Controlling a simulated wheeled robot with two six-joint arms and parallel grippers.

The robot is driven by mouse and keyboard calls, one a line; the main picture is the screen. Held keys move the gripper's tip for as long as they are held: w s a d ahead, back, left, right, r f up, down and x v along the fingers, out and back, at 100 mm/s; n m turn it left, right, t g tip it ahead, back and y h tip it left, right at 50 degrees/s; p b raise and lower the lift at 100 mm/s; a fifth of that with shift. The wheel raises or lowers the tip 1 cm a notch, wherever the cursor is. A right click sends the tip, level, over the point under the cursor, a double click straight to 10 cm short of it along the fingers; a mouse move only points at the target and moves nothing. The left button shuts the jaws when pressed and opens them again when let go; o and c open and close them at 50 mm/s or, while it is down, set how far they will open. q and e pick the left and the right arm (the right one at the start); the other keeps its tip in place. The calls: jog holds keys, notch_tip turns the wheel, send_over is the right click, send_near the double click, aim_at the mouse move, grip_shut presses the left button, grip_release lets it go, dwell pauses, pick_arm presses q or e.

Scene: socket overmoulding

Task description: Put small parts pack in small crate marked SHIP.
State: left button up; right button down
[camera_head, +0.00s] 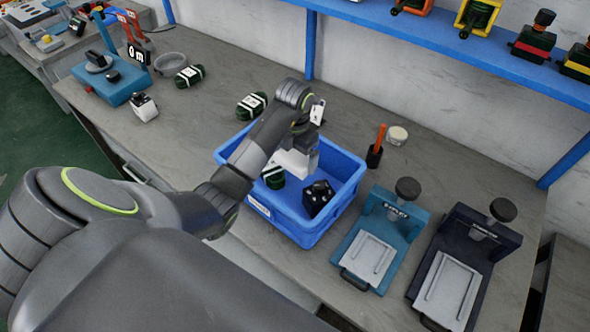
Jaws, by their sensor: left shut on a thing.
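A blue crate (345,165) stands on the grey bench; the small label on its front wall is too small to read. My left gripper (288,172) reaches down into the crate's opening from above. It is shut on a dark green pack with a white band (273,179), which looks like the small parts pack. The fingertips are hidden, and I cannot tell whether the pack touches the crate floor. A black block-shaped part (318,199) is in the crate, right of the pack. My right gripper is not in view.
Similar green packs lie behind the crate (251,106) and farther left (189,76). Right of the crate are an orange-handled tool (377,147), a round white tub (398,135), a teal press (405,220) and a dark press (485,240). A blue shelf (440,42) runs above the bench's back.

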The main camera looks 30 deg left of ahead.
aim_at(295, 157)
pick_arm(q)
jog(key=shift+f, duration=1)
jog(key=shift+s+d+f, duration=0.1)
jog(key=shift+f, duration=0.8)
jog(key=shift+f+b, duration=0.65)
jog(key=shift+f, duration=0.05)
jog(key=o, duration=0.6)
jog(key=shift+r, duration=0.1)
